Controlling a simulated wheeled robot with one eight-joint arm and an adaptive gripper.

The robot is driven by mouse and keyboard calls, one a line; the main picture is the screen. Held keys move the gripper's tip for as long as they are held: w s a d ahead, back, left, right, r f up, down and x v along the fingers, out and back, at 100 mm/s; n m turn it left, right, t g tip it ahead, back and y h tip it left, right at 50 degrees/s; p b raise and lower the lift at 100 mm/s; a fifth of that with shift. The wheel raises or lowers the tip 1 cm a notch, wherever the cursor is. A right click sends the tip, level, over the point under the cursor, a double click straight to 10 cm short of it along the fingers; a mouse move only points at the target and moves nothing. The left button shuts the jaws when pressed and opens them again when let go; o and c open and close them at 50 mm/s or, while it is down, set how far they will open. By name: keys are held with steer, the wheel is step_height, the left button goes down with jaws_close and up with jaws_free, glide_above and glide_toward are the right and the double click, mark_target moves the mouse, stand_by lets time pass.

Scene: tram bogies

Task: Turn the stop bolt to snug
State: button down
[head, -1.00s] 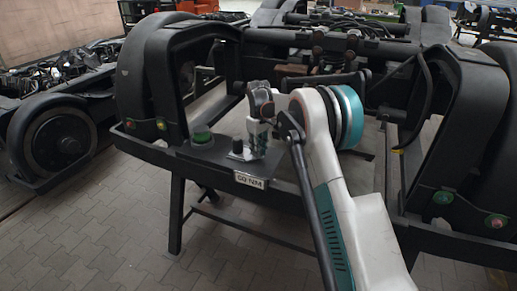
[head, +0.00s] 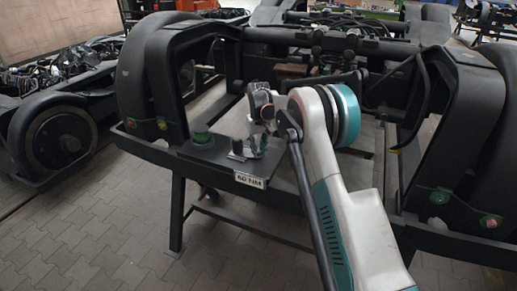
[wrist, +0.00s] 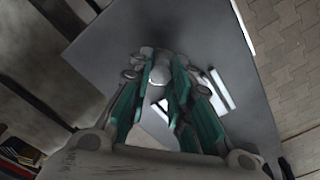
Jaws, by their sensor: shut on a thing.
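My gripper (head: 253,149) is at the front plate of the bogie, just right of a small dark upright piece (head: 236,149). In the wrist view my gripper (wrist: 159,80) has its teal fingers closed around a pale, rounded piece (wrist: 159,76), which appears to be the stop bolt's head. The fingers and wrist hide most of the bolt in the head view. I cannot tell how far it is seated. A "60 NM" label (head: 250,180) is on the plate's front edge, below my gripper.
Black bogie arches (head: 166,85) rise at left, with another at right (head: 467,125). Cross-members and pipes lie behind my arm. Paved floor (head: 110,230) is open at the front left.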

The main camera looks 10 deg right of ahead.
mark_target(259, 150)
steer(key=c, duration=1.5)
jaws_free()
steer(key=shift+o, duration=0.2)
step_height(259, 150, up, 12)
